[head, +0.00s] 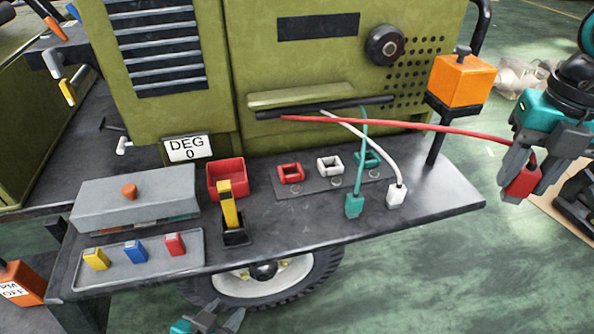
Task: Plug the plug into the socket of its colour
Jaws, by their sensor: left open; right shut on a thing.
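My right gripper (525,178) is shut on the red plug (521,185), held in the air beyond the shelf's right end. A red cable (400,125) runs from it to the green machine. The red socket (290,180), white socket (329,173) and teal socket (368,165) stand in a row on a grey plate on the shelf, red leftmost. The teal plug (354,207) and white plug (396,197) lie on the shelf in front of them, on their cables. My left gripper (223,314) is open and empty at the bottom edge, below the shelf.
The dark shelf (440,198) also bears a red bin (226,180), a yellow lever (229,205), a grey box (135,205) and a tray (205,258) with coloured pieces. An orange box (461,82) stands on a post at the right end. The shelf's front right is clear.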

